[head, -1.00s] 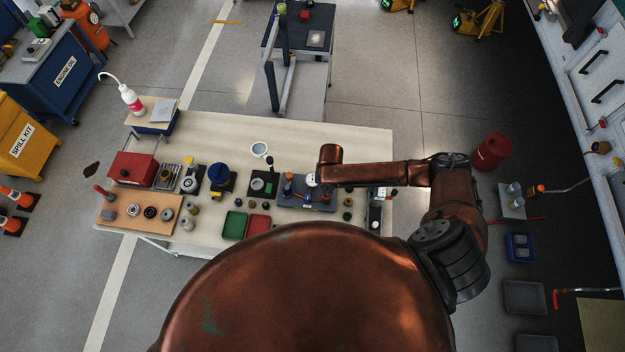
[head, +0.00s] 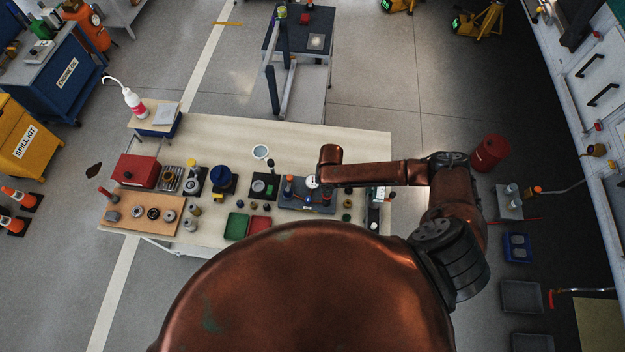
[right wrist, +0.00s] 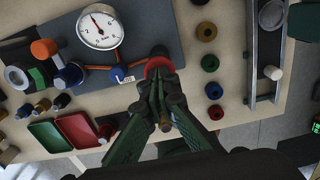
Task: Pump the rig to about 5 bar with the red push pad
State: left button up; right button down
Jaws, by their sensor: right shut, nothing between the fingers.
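The rig is a grey-blue plate (head: 292,206) near the right end of the bench, and it also shows in the right wrist view (right wrist: 150,22). It carries a white dial gauge (right wrist: 100,27), whose needle points up and slightly left; the numbers are too small to read surely. The red push pad (right wrist: 158,66) is round and sits at the plate's near edge. My right gripper (right wrist: 157,84) is shut and empty, its tips at the pad, overlapping its near side. I cannot tell whether they press it. My left gripper is not in view.
Several coloured rings lie right of the plate. A green tray (head: 236,226) and a red tray (head: 259,224) lie left of it.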

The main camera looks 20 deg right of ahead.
jog(key=shift+w+f+b, duration=0.1)
jog(key=shift+f+b, duration=0.2)
dwell(0.6)
jog(key=shift+f+b, duration=0.65)
jog(key=shift+f, duration=0.45)
jog(key=shift+r, duration=0.15)
jog(key=shift+r+p, duration=1.35)
jog(key=shift+p, duration=0.1)
jog(key=shift+r, duration=0.1)
notch_tip(320, 180, up, 3)
jog(key=p, duration=0.2)
jog(key=shift+p, duration=0.4)
jog(key=shift+r+p, duration=0.35)
jog(key=shift+r, duration=1.6)
